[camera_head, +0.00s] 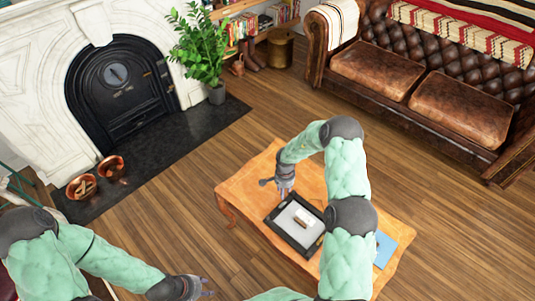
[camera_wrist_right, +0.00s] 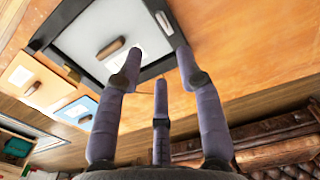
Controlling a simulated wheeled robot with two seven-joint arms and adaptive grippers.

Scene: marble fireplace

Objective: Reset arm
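My left gripper (camera_head: 203,288) is at the bottom of the head view, over the wooden floor; its fingers look spread and empty. My right gripper (camera_head: 284,188) is over the wooden coffee table (camera_head: 246,188), just beyond the far corner of a black-rimmed tray (camera_head: 283,236). In the right wrist view its fingers (camera_wrist_right: 160,62) are spread with nothing between them. The tray shows there too, with a small brown object (camera_wrist_right: 111,48) lying on white inside its grey floor (camera_wrist_right: 85,35). My right arm covers part of the table.
A blue panel (camera_head: 384,249) lies on the table to the right of my arm. The wrist view also shows a peach panel (camera_wrist_right: 22,68). A leather sofa (camera_head: 455,105), a fireplace (camera_head: 122,95), a plant (camera_head: 200,50) and copper bowls (camera_head: 81,187) stand around. Open floor separates them.

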